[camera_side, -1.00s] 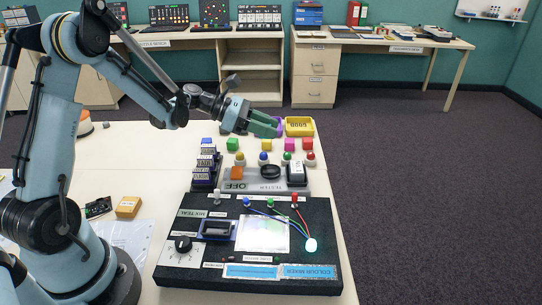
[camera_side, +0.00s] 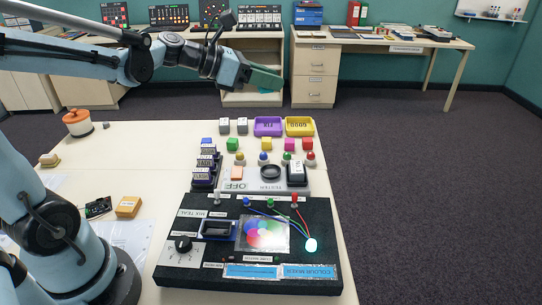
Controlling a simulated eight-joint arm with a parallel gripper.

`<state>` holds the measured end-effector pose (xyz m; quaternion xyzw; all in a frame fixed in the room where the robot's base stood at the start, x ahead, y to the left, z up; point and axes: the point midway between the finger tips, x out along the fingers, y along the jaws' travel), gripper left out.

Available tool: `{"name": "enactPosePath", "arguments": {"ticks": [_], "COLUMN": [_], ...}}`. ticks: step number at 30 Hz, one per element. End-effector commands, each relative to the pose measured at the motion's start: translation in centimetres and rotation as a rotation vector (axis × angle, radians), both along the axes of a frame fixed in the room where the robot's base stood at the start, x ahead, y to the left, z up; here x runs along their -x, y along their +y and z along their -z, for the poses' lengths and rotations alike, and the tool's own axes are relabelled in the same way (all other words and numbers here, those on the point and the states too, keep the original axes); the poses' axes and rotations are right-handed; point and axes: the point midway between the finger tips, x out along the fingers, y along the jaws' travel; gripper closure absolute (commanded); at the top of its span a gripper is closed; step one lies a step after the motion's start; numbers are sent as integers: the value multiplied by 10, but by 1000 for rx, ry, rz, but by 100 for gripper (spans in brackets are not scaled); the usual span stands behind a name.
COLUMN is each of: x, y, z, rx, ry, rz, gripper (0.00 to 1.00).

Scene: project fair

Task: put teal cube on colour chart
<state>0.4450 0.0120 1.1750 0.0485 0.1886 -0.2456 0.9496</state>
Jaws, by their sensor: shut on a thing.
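My gripper (camera_side: 266,79) is shut, raised high beyond the far edge of the table. A teal-green shape shows at its jaws. I take it as the teal cube, but cannot clearly part it from the fingers, and no point on it is sure. No teal cube shows on the table. The colour chart (camera_side: 264,234), a pale sheet with overlapping coloured circles, lies on the black mixer board (camera_side: 190,275), well below and nearer than my gripper. Nothing rests on it.
Purple (camera_side: 268,133) and yellow (camera_side: 288,133) trays are at the back. Wires (camera_side: 290,222) arch by the chart's right side.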

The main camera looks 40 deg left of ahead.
Motion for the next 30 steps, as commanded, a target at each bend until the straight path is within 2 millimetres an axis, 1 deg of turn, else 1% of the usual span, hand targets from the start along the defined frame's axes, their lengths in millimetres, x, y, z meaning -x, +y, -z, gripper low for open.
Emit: {"name": "enactPosePath", "arguments": {"ticks": [3,9,15,18,20,23,26,30], "x": [14,37,54,59,59,55,44,25], "y": [-5,-10,-12,-13,-12,-6,5,30], "z": [-16,-37,-48,-51,-51,-49,-41,-22], "rx": [-1,-1,-2,0,-2,-1,-1,1], "ry": [0,0,-1,0,0,-1,-1,-2], "rz": [-49,-131,-185,-199,-205,-218,-236,-276], "gripper": [93,93,93,93,93,93,93,93]}}
